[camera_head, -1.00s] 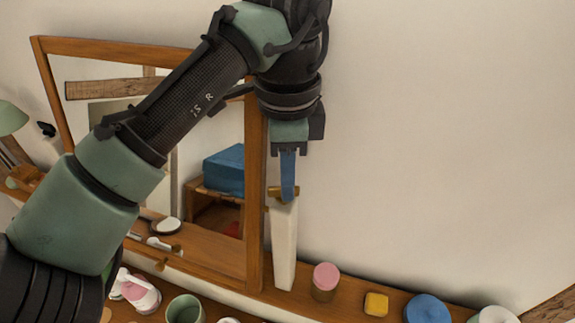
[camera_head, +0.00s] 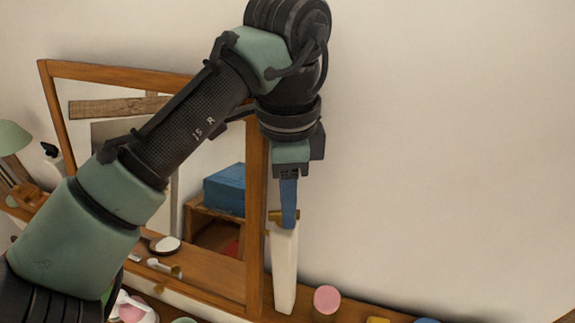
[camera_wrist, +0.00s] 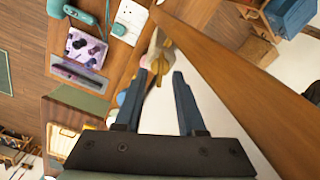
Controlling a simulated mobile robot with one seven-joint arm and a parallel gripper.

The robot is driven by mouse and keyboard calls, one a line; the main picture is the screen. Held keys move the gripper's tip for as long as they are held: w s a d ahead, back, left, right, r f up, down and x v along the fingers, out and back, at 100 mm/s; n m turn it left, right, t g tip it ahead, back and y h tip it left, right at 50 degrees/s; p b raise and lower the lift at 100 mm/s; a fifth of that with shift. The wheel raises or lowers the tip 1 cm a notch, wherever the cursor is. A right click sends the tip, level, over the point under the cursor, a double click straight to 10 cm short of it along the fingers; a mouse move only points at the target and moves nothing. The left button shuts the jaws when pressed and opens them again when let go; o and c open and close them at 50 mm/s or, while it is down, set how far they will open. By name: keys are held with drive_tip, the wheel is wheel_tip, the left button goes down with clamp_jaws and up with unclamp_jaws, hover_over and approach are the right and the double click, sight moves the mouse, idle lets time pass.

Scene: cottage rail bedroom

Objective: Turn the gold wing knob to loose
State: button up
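The gold wing knob (camera_head: 276,217) sits at the top of a white post (camera_head: 284,270), beside the mirror's right upright. In the wrist view the knob (camera_wrist: 156,62) shows as a small gold shape by the fingertips, closer to the left one. My gripper (camera_head: 289,226) points down at the knob, and its blue finger hides part of it in the head view. In the wrist view my gripper (camera_wrist: 160,74) has its two fingers apart. I cannot tell whether either finger touches the knob.
The wooden mirror frame (camera_head: 256,200) stands close left of my gripper. A pink-lidded jar (camera_head: 327,300) is right of the post's foot on the shelf. A white power strip (camera_wrist: 128,22) shows in the wrist view. The wall right of my gripper is clear.

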wheel_tip(320, 180, up, 12)
drive_tip(key=shift+r, duration=0.2)
idle(0.4)
